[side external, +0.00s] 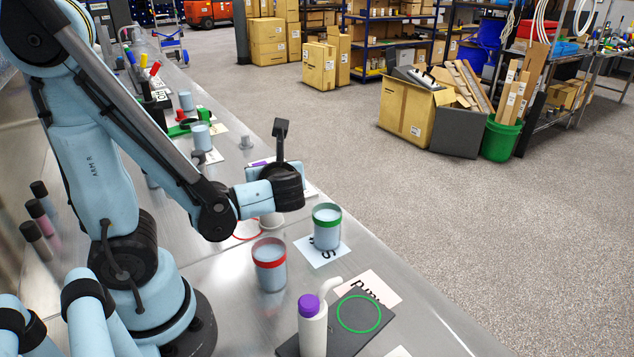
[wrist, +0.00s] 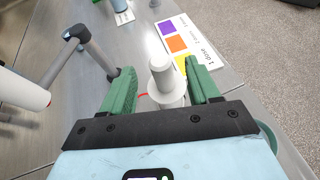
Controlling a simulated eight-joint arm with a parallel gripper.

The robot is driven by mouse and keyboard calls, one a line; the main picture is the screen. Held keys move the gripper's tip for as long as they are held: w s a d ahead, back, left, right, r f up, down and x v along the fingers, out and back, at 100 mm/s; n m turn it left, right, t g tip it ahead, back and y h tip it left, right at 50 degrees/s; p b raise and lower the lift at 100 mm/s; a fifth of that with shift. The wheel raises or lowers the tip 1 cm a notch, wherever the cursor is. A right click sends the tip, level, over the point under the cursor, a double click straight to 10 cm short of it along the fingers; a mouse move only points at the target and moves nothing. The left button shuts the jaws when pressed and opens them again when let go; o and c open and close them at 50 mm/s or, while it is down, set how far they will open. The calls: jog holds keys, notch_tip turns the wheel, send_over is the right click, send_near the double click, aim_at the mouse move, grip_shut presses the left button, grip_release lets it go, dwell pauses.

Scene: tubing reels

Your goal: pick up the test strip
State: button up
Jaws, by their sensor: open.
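A white card with purple, orange and yellow squares (wrist: 178,43) lies flat on the metal bench in the wrist view; it is the only strip-like thing I can make out. Part of its lower end is hidden behind my right finger. My gripper (wrist: 163,82) is open, with its green fingers on either side of a white peg on a round base (wrist: 161,75). The peg stands between the fingers, and I cannot tell whether they touch it. In the side view, my wrist hides the fingers, and only a small white part of the peg (side external: 270,219) shows below.
A red-rimmed cup (side external: 269,267) and a green-rimmed cup (side external: 327,228) stand near my gripper. A green tool (side external: 187,127) and another cup (side external: 200,138) lie farther back.

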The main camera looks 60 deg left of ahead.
jog(key=shift+x, duration=1.2)
grip_shut()
